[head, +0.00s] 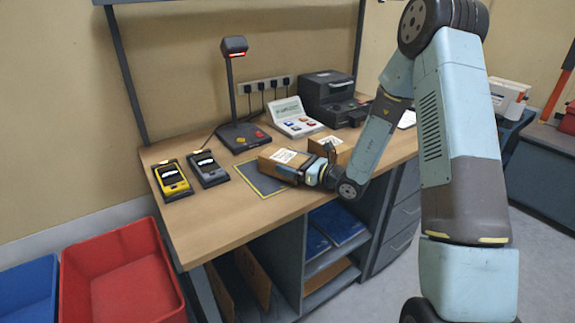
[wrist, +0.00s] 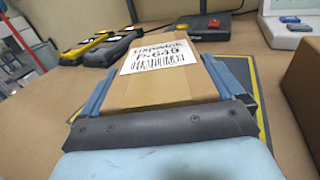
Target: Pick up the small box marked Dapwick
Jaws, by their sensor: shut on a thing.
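A small brown cardboard box (head: 272,163) with a white label is at the grey, yellow-edged mat (head: 246,178) on the bench. My gripper (head: 296,173) reaches it from the right, with its jaws shut on it. In the wrist view the box (wrist: 165,88) sits between the two blue-grey fingers of my gripper (wrist: 168,90), one along each side. Its label (wrist: 158,56) bears a name too blurred to read surely, a code like P-640 and a barcode. Whether the box touches the mat or is slightly raised is hard to tell.
A second brown box (head: 343,149) stands close on the right, also in the wrist view (wrist: 303,88). Behind are a scanner stand (head: 240,135), a white keypad device (head: 295,119) and a black printer (head: 331,97). Yellow (head: 172,181) and grey (head: 208,170) handhelds lie left.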

